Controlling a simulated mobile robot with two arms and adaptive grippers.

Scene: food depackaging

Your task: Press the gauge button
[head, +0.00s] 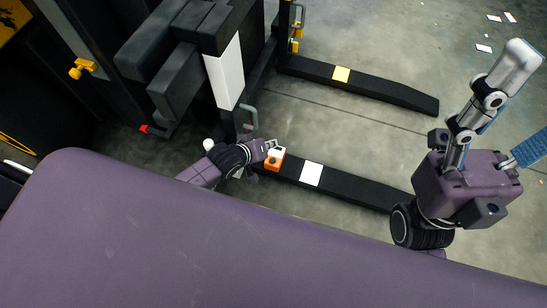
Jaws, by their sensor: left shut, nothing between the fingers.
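A small orange and white box, which looks like the gauge (273,164), sits at the near end of a black floor beam. My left gripper (273,146) reaches in from the left with its fingers shut and empty. Its fingertips are at the top of the gauge and cover part of it. I cannot tell whether they touch it, and the button cannot be made out. My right gripper (530,105) is at the right edge, far from the gauge. Its silver fingers are spread apart with nothing between them.
The black beam (350,186) carries a white square (312,174). A second beam (390,92) behind it bears a yellow square (341,74). Dark machinery with a white panel (225,75) stands at upper left. Concrete floor between the beams is clear. Paper scraps (484,48) lie at upper right.

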